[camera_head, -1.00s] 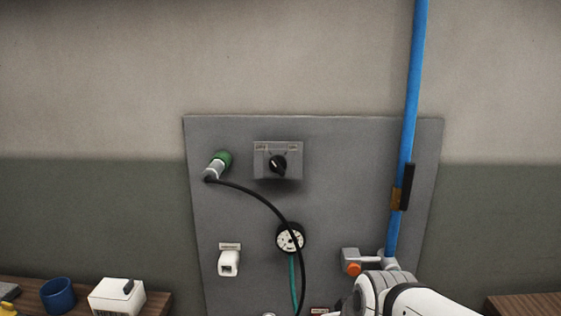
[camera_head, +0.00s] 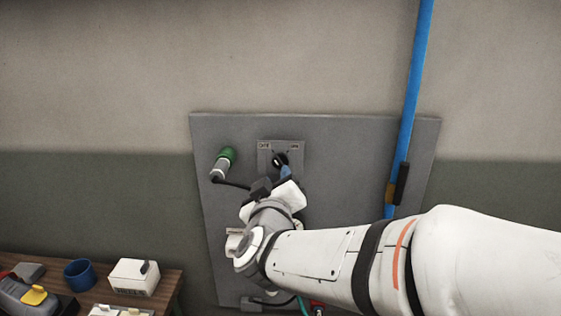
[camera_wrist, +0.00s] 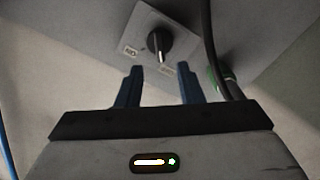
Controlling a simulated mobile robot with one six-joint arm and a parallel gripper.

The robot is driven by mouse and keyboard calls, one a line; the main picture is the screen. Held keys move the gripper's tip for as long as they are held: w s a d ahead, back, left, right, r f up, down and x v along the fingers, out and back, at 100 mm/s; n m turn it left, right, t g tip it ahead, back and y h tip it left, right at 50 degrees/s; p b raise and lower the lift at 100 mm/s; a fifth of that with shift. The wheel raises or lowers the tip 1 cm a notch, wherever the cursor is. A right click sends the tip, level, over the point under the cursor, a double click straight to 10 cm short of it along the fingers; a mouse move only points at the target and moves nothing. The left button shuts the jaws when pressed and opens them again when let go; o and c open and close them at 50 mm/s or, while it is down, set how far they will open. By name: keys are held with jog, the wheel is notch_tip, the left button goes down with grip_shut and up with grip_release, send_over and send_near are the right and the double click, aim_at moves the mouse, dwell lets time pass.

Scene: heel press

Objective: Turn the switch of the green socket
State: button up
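The switch is a black rotary knob (camera_wrist: 158,44) with a pale pointer line, on a grey plate (camera_wrist: 138,32) marked at its corners. In the head view the knob (camera_head: 280,160) is partly hidden by my gripper, and the plate shows OFF and ON labels. The green socket (camera_head: 227,155) sits to the left of the plate, with a grey plug and black cable in it. My gripper (camera_wrist: 158,88) is open, its two blue fingers apart on either side of the knob's line and short of it. I see nothing between the fingers.
The grey panel (camera_head: 350,135) carries these parts on the wall. A blue pipe (camera_head: 410,110) runs down its right side. The black cable (camera_wrist: 212,50) passes close to the right finger in the wrist view. A wooden bench (camera_head: 165,290) at lower left holds a blue cup (camera_head: 80,274) and a white box (camera_head: 133,277).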

aim_at(278, 164)
jog(key=w+p, duration=0.1)
jog(key=w, duration=0.5)
jog(key=shift+w+d, duration=0.1)
jog(key=shift+w, duration=0.25)
jog(key=shift+c, duration=0.5)
